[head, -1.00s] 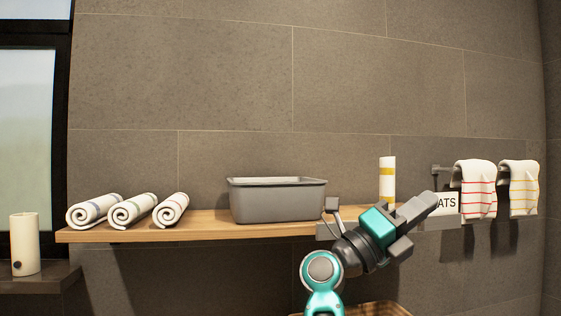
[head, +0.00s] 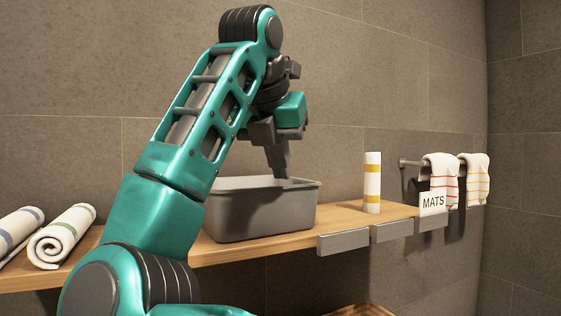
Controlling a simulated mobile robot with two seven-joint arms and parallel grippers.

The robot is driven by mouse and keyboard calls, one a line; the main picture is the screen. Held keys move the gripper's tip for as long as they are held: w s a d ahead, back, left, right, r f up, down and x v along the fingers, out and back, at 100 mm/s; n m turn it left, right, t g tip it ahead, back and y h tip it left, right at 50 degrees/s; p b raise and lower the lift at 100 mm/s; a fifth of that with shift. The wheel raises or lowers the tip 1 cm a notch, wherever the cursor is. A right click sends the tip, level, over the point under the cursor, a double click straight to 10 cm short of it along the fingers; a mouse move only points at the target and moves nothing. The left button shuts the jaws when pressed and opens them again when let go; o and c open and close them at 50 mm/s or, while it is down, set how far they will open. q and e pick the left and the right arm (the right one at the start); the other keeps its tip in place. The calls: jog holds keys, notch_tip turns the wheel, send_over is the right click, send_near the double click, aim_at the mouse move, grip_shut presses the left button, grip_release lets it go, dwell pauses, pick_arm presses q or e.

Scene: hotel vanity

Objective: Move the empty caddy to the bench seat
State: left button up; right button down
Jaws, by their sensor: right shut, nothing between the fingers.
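The grey caddy (head: 262,215) is an open-topped rectangular bin. It stands upright on the wooden shelf or bench (head: 240,247) against the tiled wall. Its visible upper inside looks empty, but its floor is hidden. My right gripper (head: 283,174) points down over the caddy, its fingers shut with nothing between them. The fingertips are at about the height of the caddy's rim; I cannot tell whether they touch it. My left gripper is not in view.
Rolled striped towels (head: 62,236) lie at the shelf's left. A white cylinder with yellow bands (head: 372,183) stands to the caddy's right. A "MATS" sign (head: 433,203) and hanging towels (head: 441,178) are farther right. A wicker basket (head: 358,310) shows below.

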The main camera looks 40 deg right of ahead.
jog(key=w+d+f+p, duration=0.1)
jog(key=w+d, duration=0.3)
jog(key=d, duration=0.6)
jog(key=shift+w+f+p, duration=0.35)
jog(key=shift+w+p, duration=0.05)
jog(key=shift+p, duration=0.05)
